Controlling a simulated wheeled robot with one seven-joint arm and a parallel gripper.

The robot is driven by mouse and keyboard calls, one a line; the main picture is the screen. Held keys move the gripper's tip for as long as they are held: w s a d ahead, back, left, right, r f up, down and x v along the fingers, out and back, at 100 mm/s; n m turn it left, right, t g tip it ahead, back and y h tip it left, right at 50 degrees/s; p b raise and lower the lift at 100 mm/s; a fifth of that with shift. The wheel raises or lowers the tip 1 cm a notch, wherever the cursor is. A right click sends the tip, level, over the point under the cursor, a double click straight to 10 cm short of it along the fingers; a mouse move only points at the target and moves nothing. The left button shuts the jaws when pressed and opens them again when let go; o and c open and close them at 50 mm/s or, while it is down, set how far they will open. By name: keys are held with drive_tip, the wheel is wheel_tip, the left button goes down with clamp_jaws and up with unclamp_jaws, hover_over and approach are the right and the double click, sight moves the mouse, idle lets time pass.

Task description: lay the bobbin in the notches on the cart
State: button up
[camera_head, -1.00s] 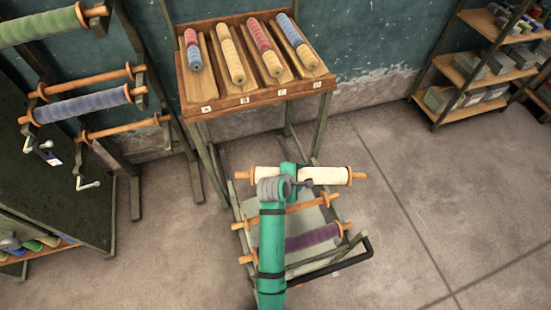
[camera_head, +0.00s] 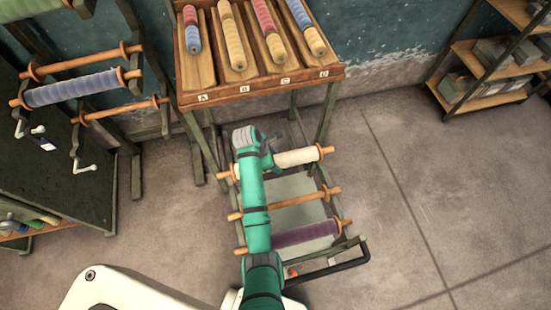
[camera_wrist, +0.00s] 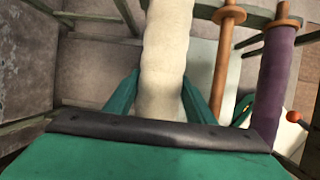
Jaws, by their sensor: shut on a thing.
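The bobbin (camera_head: 297,157), a cream roll on an orange-brown rod with end discs, lies across the far end of the cart (camera_head: 300,185). Its ends are close to the cart's side rails; I cannot tell whether they rest in the notches. My gripper (camera_wrist: 160,92) is shut on the bobbin (camera_wrist: 166,45) around its middle, with one finger on each side. In the head view, my arm hides part of the bobbin and the fingers. The cart also holds a bare wooden rod (camera_head: 310,197) and a purple bobbin (camera_head: 306,234), parallel to the cream one.
A slanted wooden rack (camera_head: 262,88) with several coloured rolls stands behind the cart. A dark rack at left carries a blue bobbin (camera_head: 72,88) and bare rods. Shelves (camera_head: 478,85) stand at upper right. The floor (camera_head: 420,200) right of the cart is clear.

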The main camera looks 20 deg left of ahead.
wheel_tip(320, 180, down, 7)
idle(0.8)
drive_tip(key=shift+f, duration=1.9)
idle(2.0)
drive_tip(key=o, duration=1.6)
drive_tip(key=shift+o, duration=0.2)
drive_tip(key=v, duration=1)
drive_tip(key=shift+s+r, duration=0.1)
drive_tip(key=shift+r, duration=0.3)
